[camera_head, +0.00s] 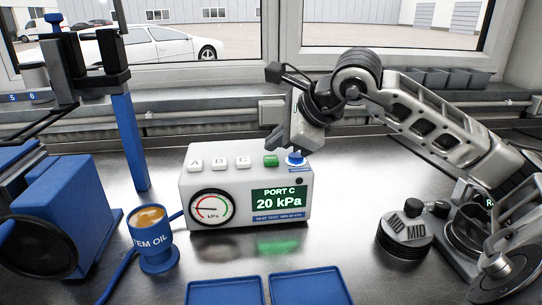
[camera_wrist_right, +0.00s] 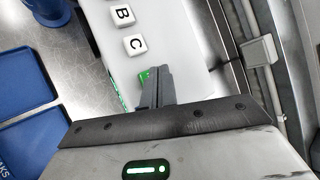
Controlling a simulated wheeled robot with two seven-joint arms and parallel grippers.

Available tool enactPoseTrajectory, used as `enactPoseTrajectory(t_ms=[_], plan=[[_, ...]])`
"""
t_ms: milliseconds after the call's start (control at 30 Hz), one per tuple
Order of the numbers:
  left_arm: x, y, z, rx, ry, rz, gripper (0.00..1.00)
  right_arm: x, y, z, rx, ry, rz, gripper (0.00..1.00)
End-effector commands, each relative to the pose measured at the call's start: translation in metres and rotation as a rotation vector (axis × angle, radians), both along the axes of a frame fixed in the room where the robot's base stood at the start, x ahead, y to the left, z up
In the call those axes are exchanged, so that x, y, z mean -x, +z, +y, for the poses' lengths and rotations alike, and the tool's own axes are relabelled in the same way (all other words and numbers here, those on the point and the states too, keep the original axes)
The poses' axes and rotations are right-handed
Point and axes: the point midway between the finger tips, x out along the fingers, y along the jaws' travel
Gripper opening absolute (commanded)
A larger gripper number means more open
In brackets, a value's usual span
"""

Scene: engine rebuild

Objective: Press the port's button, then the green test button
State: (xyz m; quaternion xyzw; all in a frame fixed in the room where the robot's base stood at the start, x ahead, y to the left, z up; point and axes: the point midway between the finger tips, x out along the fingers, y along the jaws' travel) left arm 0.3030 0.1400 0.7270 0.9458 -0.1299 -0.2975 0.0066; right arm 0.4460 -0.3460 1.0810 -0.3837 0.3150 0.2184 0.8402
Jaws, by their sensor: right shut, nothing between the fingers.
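The white test box (camera_head: 240,212) stands on the steel bench. On its top are white keys A (camera_head: 195,164), B (camera_head: 219,163) and C (camera_head: 243,161), a green button (camera_head: 270,160) and a blue knob (camera_head: 295,159). Its green screen (camera_head: 279,199) reads PORT C, 20 kPa. My right gripper (camera_head: 274,147) is shut and empty, pointing down just above the green button. In the right wrist view its closed fingers (camera_wrist_right: 158,84) partly cover the green button (camera_wrist_right: 146,76), beside key C (camera_wrist_right: 134,44). Whether they touch it I cannot tell. My left gripper is out of view.
A blue oil cup (camera_head: 154,250) stands left of the box, near a blue post (camera_head: 129,140). Two blue trays (camera_head: 310,287) lie in front. Bench between box and MID part is clear.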

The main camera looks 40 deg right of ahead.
Motion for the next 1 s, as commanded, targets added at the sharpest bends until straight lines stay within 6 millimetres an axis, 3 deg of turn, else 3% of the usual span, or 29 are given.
enactPoseTrajectory(t_ms=[167, 600, 1000], plan=[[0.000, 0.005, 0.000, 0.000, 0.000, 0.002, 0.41, 0.000, 0.007, 0.000, 0.000, -0.001, -0.001, 0.00], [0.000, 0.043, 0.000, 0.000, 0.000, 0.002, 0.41, 0.000, 0.050, 0.000, -0.001, 0.001, -0.001, 0.00], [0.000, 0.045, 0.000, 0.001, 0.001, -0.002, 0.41, 0.000, 0.050, 0.000, 0.000, 0.000, 0.000, 0.00]])
